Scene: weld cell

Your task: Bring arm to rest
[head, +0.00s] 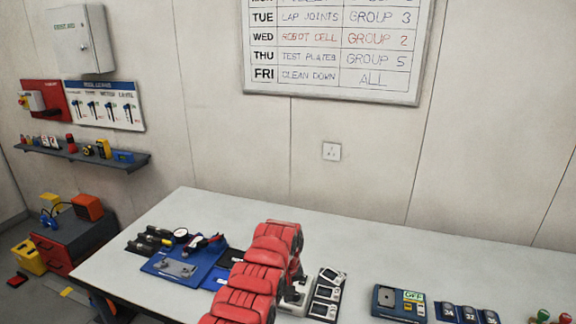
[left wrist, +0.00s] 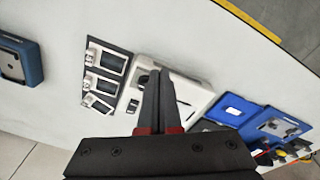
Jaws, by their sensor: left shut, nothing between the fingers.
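My left arm, in red padded covers, reaches over the table (head: 190,215) in the head view. My left gripper (head: 294,290) is partly hidden by that arm and sits near a white device on the table. In the left wrist view the two dark fingers of my left gripper (left wrist: 158,85) are together, with nothing between them. They overlap the white device (left wrist: 195,95) in the picture; whether they touch it I cannot tell. My right gripper is not in view.
A blue tray (head: 175,265) with a gauge and tools lies left of my arm. A dark panel with white modules (head: 326,294) lies right of it. A dark blue device (head: 398,303) sits farther right. The table's back strip is clear.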

